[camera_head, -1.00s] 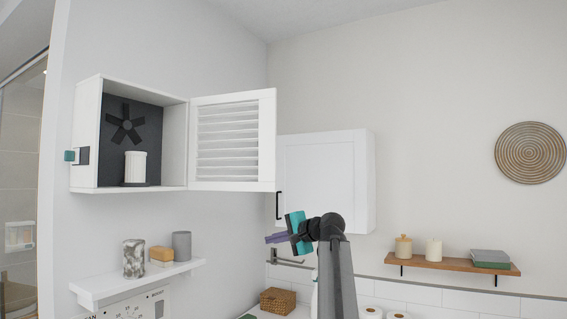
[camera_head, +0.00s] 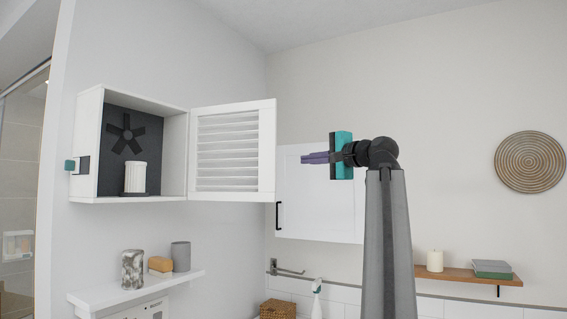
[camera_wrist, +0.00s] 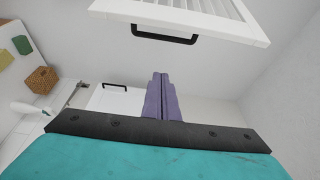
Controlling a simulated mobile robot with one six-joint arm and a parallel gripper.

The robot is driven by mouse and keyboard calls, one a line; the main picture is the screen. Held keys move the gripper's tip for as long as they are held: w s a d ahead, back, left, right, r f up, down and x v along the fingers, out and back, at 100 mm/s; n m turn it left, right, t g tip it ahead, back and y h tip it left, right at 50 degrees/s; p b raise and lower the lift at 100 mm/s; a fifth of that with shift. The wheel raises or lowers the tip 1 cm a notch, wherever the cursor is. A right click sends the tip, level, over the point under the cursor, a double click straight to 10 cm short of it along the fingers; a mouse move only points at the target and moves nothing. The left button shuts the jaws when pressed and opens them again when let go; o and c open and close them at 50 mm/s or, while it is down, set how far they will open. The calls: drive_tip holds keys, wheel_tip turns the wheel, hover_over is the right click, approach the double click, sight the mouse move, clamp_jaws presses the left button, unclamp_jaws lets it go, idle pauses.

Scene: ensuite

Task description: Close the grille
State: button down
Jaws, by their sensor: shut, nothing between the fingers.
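The grille (camera_head: 234,150) is a white slatted door, hinged on the right side of a white box (camera_head: 90,140) on the left wall. It stands wide open, swung out to the right. In the wrist view the grille (camera_wrist: 205,22) shows at the top, with a black bar handle (camera_wrist: 150,34) on its lower edge. Inside the box are a dark fan (camera_head: 126,133) and a white ribbed cylinder (camera_head: 135,177). My gripper (camera_head: 306,158), with purple fingers, is shut and empty. It is to the right of the grille in the head view, apart from it in the wrist view.
A white wall cabinet (camera_head: 318,205) with a black handle is behind my gripper. A white shelf (camera_head: 190,278) with a marbled cup, a tan block and a grey cup is below the box. A wooden shelf (camera_head: 455,274) is at the right. A teal-ended latch (camera_head: 70,165) sits on the box's left side.

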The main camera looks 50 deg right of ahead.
drive_tip(key=w+a+p, duration=0.2)
drive_tip(key=w+p, duration=0.2)
drive_tip(key=w, duration=0.5)
drive_tip(key=shift+a, duration=0.35)
idle(0.6)
drive_tip(key=shift+s+a+f+p, duration=0.1)
drive_tip(key=shift+s+a+p, duration=0.05)
drive_tip(key=shift+a+p, duration=0.2)
idle(0.4)
